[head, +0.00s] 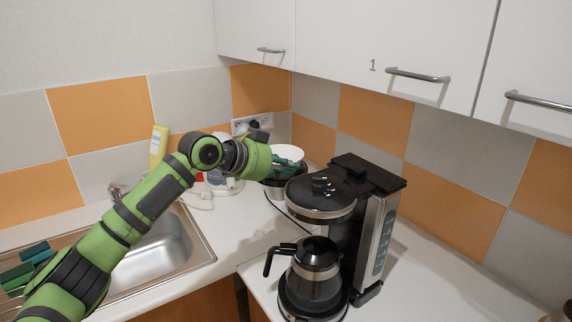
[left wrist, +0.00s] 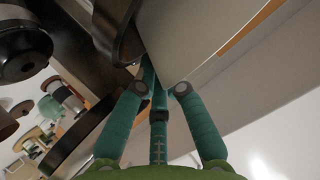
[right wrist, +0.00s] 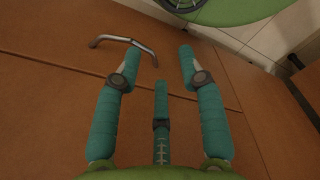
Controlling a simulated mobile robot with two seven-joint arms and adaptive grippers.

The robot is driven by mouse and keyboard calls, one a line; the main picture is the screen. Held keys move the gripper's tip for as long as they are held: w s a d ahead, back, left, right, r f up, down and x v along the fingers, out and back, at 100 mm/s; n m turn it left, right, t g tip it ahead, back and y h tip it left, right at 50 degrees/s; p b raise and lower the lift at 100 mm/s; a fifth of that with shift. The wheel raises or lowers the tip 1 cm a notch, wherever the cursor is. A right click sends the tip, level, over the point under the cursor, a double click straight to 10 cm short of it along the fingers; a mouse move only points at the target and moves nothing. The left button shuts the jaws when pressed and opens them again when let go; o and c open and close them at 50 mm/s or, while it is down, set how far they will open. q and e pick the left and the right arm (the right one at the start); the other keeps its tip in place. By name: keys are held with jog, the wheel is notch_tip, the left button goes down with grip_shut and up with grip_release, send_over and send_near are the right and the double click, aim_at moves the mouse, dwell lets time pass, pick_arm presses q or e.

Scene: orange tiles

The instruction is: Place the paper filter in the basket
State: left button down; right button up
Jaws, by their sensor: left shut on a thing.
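The white paper filter (head: 288,151) shows at my left gripper (head: 287,162), just behind the coffee maker. In the left wrist view the filter (left wrist: 205,35) is a large pale curved surface at the fingertips. My left gripper is shut on it. A dark-rimmed round container (head: 275,191) is just below the gripper, partly hidden by the coffee maker; I cannot tell whether it is the basket. A black curved rim (left wrist: 115,32) lies close beside the filter in the left wrist view. My right gripper (right wrist: 170,58) is open and empty, in front of brown cupboard doors.
The black coffee maker (head: 375,205) stands on the white counter, with a lidded glass carafe (head: 316,265) in it. A sink (head: 160,250) is at left. A yellow bottle (head: 158,145) stands behind the arm. White wall cupboards (head: 380,40) hang above. The counter at right is mostly clear.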

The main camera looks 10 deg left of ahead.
pick_arm(q)
jog(key=shift+f, duration=0.45)
jog(key=c, duration=1.6)
grip_release()
pick_arm(e)
jog(key=shift+s+a, duration=0.1)
jog(key=shift+a, duration=0.15)
pick_arm(q)
jog(key=shift+r, duration=0.15)
jog(key=shift+r, duration=0.35)
jog(key=shift+s+a+r, duration=0.15)
jog(key=shift+a+r, duration=0.05)
jog(key=shift+a, duration=0.1)
jog(key=b+v, duration=0.4)
jog(key=v, duration=0.7)
jog(key=shift+s+r, duration=0.15)
jog(key=shift+r, duration=0.05)
pick_arm(e)
jog(key=shift+d+f, duration=0.1)
jog(key=shift+f, duration=1.85)
